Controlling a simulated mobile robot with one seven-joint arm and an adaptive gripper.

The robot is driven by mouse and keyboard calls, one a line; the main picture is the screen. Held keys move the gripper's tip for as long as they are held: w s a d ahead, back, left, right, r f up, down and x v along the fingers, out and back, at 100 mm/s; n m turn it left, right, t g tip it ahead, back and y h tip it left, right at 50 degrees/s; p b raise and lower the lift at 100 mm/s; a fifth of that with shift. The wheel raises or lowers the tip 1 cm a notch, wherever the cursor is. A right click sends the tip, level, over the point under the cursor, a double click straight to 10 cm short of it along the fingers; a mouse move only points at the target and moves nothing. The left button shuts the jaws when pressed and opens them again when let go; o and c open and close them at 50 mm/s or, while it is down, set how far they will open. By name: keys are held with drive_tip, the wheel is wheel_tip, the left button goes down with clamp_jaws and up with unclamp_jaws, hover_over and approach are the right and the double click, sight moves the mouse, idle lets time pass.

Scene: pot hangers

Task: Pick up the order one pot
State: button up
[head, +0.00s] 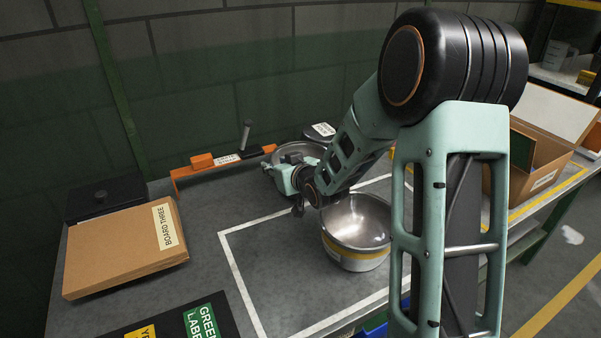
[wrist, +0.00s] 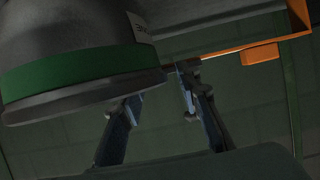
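A grey metal pot with a green band (wrist: 80,70) fills the upper left of the wrist view. My gripper's two fingers (wrist: 160,88) stand apart beside the pot's edge in the wrist view. The left fingertip is partly hidden by the pot, and I see nothing clearly held. A second pot with a yellow band (head: 357,260) stands open on the table below my arm.
An orange bar (head: 205,160) with a white label stands at the back; orange also shows in the wrist view (wrist: 262,54). A brown "BOARD THREE" box (head: 120,250) lies left. An open carton (head: 545,160) is right. Bare table (head: 205,225) shows between.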

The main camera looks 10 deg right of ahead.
drive_tip(key=shift+c, duration=0.3)
clamp_jaws()
drive_tip(key=shift+r, duration=0.2)
